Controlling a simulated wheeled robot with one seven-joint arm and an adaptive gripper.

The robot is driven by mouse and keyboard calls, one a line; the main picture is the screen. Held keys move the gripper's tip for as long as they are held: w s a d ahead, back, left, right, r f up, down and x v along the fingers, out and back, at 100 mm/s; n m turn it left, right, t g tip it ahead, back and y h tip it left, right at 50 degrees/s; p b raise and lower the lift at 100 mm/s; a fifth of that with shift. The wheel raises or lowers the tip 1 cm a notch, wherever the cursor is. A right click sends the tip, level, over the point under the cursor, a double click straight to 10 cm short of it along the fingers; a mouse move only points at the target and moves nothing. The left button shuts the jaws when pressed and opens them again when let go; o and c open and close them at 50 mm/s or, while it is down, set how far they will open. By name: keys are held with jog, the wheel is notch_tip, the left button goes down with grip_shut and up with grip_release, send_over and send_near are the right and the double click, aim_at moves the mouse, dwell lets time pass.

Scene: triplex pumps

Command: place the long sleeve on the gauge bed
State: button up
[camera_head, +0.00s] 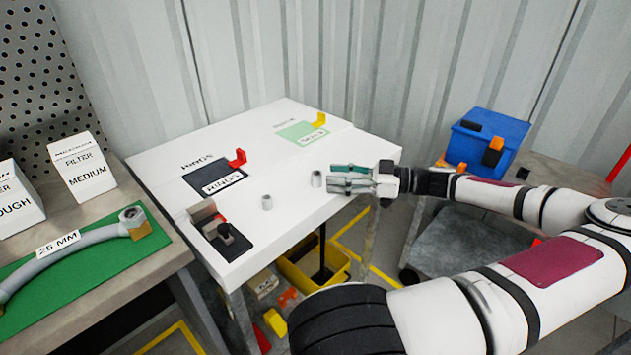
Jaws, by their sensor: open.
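Two small grey sleeves stand upright on the white table (290,232). One sleeve (267,202) is near the middle; the other sleeve (316,179) is farther right. They look close in size, and I cannot tell surely which is the long one. My gripper (333,177) is open, with its fingers pointing left, just right of the right sleeve. No sleeve shows between the fingers. The gauge bed seems to be the dark plate with a grey block and a dark post (225,233) at the table's left front; no sleeve is seen on it.
A black RINGS mat (215,178) with a red bracket (238,158) and a green mat (302,133) with a yellow bracket (319,120) lie toward the back. A blue bin (487,140) stands right.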

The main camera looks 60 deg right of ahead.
aim_at(317, 173)
jog(key=shift+b+x, duration=0.75)
jog(key=shift+x, duration=2.15)
jog(key=shift+d, duration=0.15)
grip_shut()
